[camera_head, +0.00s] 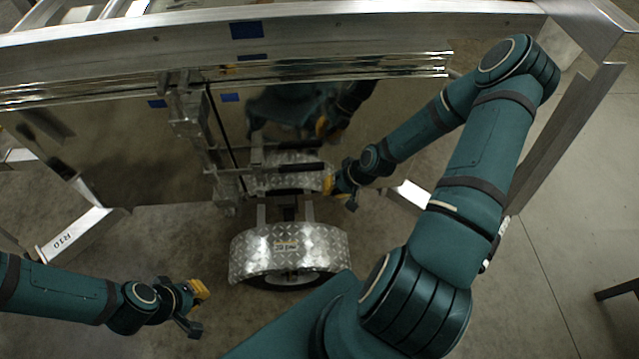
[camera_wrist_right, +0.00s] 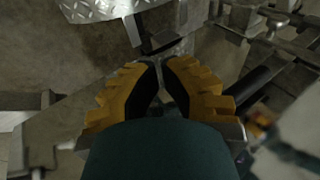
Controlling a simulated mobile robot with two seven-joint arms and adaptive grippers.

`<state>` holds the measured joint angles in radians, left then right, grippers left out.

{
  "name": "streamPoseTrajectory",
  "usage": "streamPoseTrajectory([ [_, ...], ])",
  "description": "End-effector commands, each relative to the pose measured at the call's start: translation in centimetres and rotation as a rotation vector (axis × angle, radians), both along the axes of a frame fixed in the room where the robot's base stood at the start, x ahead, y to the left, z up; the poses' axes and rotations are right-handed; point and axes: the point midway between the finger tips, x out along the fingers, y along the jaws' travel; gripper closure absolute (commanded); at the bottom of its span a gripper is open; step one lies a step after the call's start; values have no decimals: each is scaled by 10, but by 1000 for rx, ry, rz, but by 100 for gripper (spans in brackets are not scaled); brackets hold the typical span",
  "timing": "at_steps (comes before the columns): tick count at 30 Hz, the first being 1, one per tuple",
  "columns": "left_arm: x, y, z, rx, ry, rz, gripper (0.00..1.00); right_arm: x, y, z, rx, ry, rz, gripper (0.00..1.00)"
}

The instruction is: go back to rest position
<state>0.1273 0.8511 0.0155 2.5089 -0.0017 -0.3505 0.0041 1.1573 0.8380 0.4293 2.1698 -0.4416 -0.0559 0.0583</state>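My left gripper (camera_head: 197,291) is over the bare floor at the lower left of the head view, apart from the trailer parts. Whether its yellow fingers are open or shut cannot be made out. My right arm bends up at the right and comes back down to my right gripper (camera_head: 329,184), which is beside the upper diamond-plate piece with dark bars (camera_head: 290,180). In the right wrist view, the yellow and black fingertips of the right gripper (camera_wrist_right: 162,66) come together, with nothing visible held between them.
An aluminium trailer frame (camera_head: 350,35) spans the top, with a shiny panel (camera_head: 130,130) reflecting my arm. A diamond-plate fender (camera_head: 290,246) over a wheel stands below my right gripper. A leg marked R10 (camera_head: 75,235) is at the left. Floor at the right (camera_head: 570,240) is mostly open.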

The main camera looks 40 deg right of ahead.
Motion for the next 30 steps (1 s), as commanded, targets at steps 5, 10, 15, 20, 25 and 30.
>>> streamPoseTrajectory([
  [5, 0, 0, 1, 0, 1, 0, 100, -7, -8, -5, 2, 0, -2, 100],
  [10, 0, 0, 1, 0, 1, 0, 100, -8, -9, -6, 1, -1, 0, 100],
  [15, 0, 0, 1, 0, 1, 0, 100, -8, -9, -6, 1, -1, 0, 100],
  [20, 0, 0, 1, 0, 1, 0, 100, -8, -9, -6, 1, -1, 0, 100],
  [25, 0, 0, 1, 0, 1, 0, 100, -7, -6, -6, 2, 0, 4, 100],
  [30, 0, 0, 1, 0, 1, 0, 100, 0, 31, -2, 16, 8, 60, 100],
])
